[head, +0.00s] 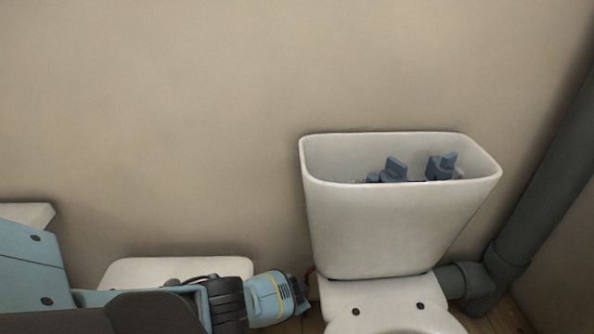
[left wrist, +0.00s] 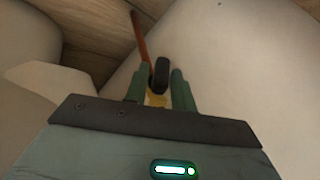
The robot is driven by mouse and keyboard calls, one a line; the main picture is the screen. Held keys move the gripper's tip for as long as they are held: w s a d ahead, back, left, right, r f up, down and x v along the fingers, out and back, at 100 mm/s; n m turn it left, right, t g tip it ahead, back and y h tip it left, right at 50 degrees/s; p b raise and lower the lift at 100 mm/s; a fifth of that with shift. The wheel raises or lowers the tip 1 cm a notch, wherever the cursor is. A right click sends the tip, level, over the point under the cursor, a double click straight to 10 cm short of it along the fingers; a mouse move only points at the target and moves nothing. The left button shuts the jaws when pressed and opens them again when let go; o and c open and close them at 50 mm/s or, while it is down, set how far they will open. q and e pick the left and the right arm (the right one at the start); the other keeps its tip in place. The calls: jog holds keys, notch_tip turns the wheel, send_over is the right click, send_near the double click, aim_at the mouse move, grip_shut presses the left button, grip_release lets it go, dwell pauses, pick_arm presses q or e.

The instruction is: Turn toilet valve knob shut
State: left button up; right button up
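The valve knob (left wrist: 161,76) is a dark, narrow piece in the left wrist view, with a bit of yellow brass below it. A copper-coloured pipe (left wrist: 141,45) runs up from beside it. My left gripper (left wrist: 158,82) has one finger on each side of the knob, very close to it; I cannot tell whether both fingers press on it. In the head view my left gripper (head: 302,290) is low beside the toilet, left of its bowl and below the cistern (head: 390,225). The knob is hidden there. My right gripper is not in view.
The open cistern holds blue-grey fittings (head: 395,170). The toilet bowl (head: 395,318) is below it, and a thick grey drain pipe (head: 530,190) runs up at the right. A white fixture (head: 180,268) stands at the left, behind my arm. The beige wall above is bare.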

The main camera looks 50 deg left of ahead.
pick_arm(q)
jog(key=c, duration=0.3)
jog(key=shift+s+f+y, duration=0.1)
jog(key=shift+f+y, duration=0.05)
jog(key=shift+y, duration=0.55)
jog(key=shift+d+f+m+t+y+b, duration=0.15)
jog(key=shift+m+t+y+b, duration=0.15)
jog(key=shift+y+b, duration=0.6)
jog(key=shift+y, duration=0.3)
jog(key=o, duration=0.7)
jog(key=shift+o, duration=0.3)
